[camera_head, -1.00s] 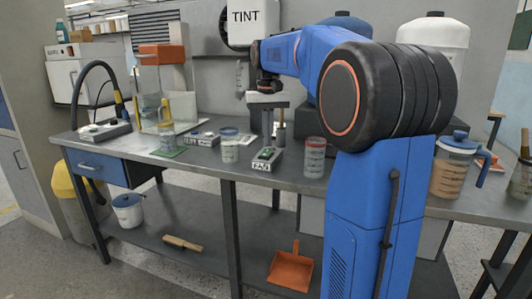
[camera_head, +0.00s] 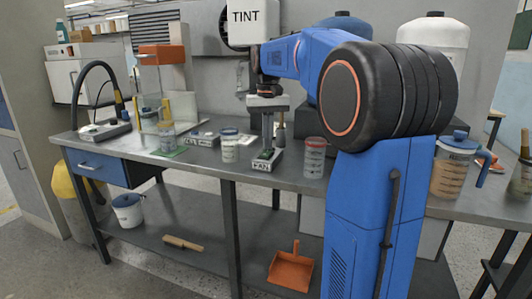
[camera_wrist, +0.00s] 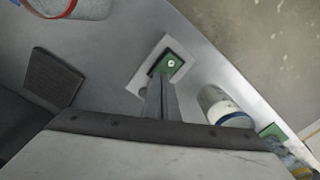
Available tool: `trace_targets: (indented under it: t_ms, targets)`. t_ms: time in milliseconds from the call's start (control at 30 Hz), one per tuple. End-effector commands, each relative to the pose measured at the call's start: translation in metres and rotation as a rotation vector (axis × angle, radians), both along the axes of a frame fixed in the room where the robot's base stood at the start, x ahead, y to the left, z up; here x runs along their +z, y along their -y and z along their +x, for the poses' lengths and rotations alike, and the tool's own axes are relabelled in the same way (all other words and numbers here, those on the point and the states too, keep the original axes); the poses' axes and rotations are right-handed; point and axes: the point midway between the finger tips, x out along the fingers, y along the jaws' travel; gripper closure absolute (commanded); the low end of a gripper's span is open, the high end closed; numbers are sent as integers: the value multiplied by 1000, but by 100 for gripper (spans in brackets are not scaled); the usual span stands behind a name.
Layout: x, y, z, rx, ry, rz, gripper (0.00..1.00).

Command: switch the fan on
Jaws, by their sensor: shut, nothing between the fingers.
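The white switch box labelled FAN (camera_head: 264,168) sits near the bench's front edge, with a dark and green switch on top. In the wrist view the box (camera_wrist: 139,83) is pale, with a green switch plate (camera_wrist: 173,60) bearing a small round light spot. My gripper (camera_head: 266,150) points straight down over this box, its fingers shut together and empty. In the wrist view the fingertips (camera_wrist: 160,80) are at the near edge of the green plate and hide part of it. I cannot tell whether they touch it. A fan housing (camera_head: 208,20) is on the back wall, partly hidden by the TINT box.
A blue-lidded jar (camera_head: 229,150) stands left of the FAN box and a red-rimmed jar (camera_head: 314,160) right of it. Another labelled switch box (camera_head: 203,139) lies further left. The metal bench (camera_head: 190,160) has clear strips between them.

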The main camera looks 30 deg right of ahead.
Motion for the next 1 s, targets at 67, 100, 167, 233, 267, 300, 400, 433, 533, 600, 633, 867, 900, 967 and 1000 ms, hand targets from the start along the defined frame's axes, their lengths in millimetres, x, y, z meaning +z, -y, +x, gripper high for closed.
trace_targets:
  t_ms: [67, 100, 167, 233, 267, 300, 400, 433, 533, 600, 633, 867, 900, 967, 1000]
  targets:
    - [-1, 0, 0, 0, -1, 0, 100]
    - [-2, 0, 0, 0, -1, 0, 100]
    - [-2, 0, 0, 0, -1, 0, 100]
    - [-3, 0, 0, 0, -1, 0, 100]
    - [-4, 0, 0, 0, -2, 1, 100]
    - [-4, 0, 0, 0, -2, 1, 100]
    - [-4, 0, 0, 0, -2, 1, 100]
    - [-4, 0, 0, 0, -2, 1, 100]
    - [0, 0, 0, 0, -1, 0, 100]
    - [5, 0, 0, 0, -1, 0, 100]
    - [7, 0, 0, 0, -1, 0, 100]
    - [22, 0, 0, 0, 0, 0, 100]
    - [25, 0, 0, 0, -1, 0, 100]
    - [28, 0, 0, 0, -1, 0, 100]
    - [31, 0, 0, 0, 0, 0, 100]
